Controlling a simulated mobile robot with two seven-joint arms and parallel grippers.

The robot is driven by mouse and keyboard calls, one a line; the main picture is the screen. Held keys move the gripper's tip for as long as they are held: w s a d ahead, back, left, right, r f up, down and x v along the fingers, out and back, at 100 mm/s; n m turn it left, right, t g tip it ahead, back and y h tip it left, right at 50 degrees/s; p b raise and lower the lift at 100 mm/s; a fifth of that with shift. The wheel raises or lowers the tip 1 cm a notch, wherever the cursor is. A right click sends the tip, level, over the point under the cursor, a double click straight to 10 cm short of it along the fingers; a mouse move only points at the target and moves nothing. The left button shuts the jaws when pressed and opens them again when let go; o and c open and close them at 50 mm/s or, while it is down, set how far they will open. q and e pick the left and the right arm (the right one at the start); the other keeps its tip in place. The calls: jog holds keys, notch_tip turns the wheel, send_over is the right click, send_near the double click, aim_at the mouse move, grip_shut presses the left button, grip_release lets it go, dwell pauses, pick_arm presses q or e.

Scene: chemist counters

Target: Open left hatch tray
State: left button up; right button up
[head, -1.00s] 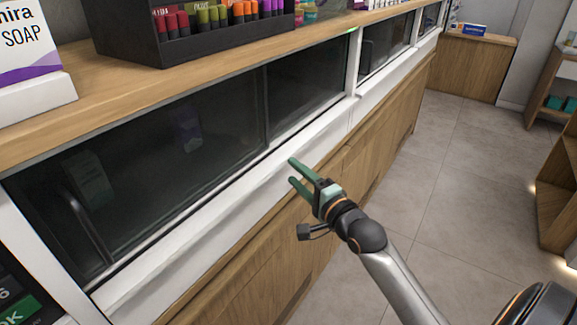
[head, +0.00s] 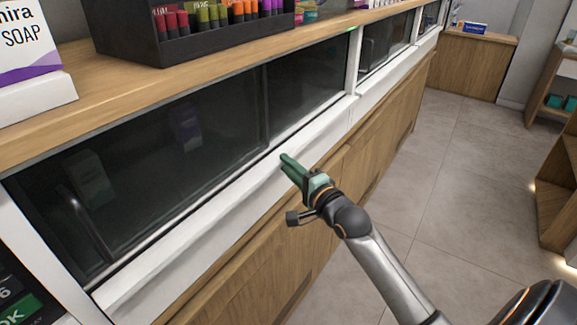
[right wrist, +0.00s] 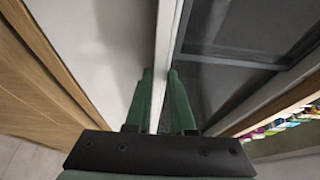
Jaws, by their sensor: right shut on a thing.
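The left hatch tray shows its white front panel (head: 205,232) under dark sliding glass (head: 160,165), at the left and middle of the head view. My right gripper (head: 285,163) is at the panel's top edge, towards its right end. In the right wrist view, the white front panel (right wrist: 105,50) has its thin upper edge between the green fingers of my right gripper (right wrist: 160,82), one on each side. The gripper is shut on that edge. The fingers partly hide the edge. My left gripper is not in view.
A wooden counter top (head: 50,120) runs above the hatch, with a black display box (head: 190,40) and a soap box (head: 35,60). Another glazed hatch (head: 385,45) continues to the right. Wooden drawer fronts (head: 300,215) lie below. The tiled floor (head: 450,170) at right is clear.

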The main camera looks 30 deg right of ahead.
grip_shut()
dwell(1.0)
